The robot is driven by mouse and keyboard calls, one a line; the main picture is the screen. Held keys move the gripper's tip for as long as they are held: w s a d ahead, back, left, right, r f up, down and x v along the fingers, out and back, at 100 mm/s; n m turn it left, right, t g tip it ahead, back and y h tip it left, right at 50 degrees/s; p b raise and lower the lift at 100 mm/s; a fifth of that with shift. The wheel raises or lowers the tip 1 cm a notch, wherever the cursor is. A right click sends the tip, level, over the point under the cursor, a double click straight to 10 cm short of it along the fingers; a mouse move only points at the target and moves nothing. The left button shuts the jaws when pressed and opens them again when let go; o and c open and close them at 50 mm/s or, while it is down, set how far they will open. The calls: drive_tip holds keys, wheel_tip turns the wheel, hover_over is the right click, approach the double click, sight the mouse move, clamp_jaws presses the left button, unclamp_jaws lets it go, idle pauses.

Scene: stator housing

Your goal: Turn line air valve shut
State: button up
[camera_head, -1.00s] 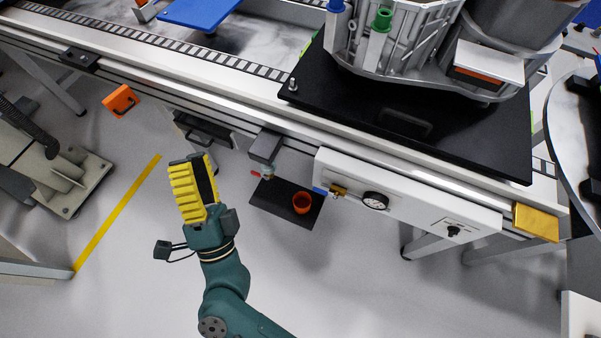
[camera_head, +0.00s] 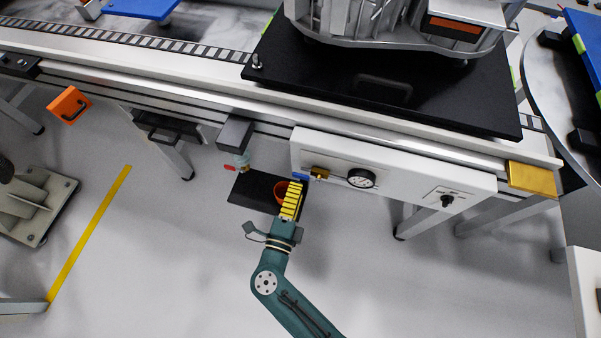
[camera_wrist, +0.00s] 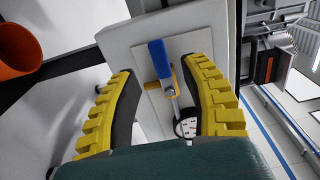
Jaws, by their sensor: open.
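The line air valve has a blue lever (camera_head: 300,177) and a brass body (camera_head: 320,173), on the left end of the white panel (camera_head: 400,182). In the wrist view the blue lever (camera_wrist: 158,58) points up from the brass body (camera_wrist: 152,85), in line between my fingers. My gripper (camera_head: 295,188) with yellow ribbed fingers is just below the valve in the head view. In the wrist view my gripper (camera_wrist: 163,68) is open, one finger on each side of the valve. I see no clear contact with the lever.
A round gauge (camera_head: 361,178) sits right of the valve, also in the wrist view (camera_wrist: 187,128). A black selector knob (camera_head: 446,201) is farther right. An orange cup (camera_head: 281,188) stands on a black shelf (camera_head: 248,190) left of my gripper. The conveyor edge runs above the panel.

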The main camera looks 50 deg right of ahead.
sight(300, 178)
drive_tip(key=b+x, duration=0.1)
drive_tip(key=x, duration=0.4)
drive_tip(key=shift+a, duration=0.1)
clamp_jaws()
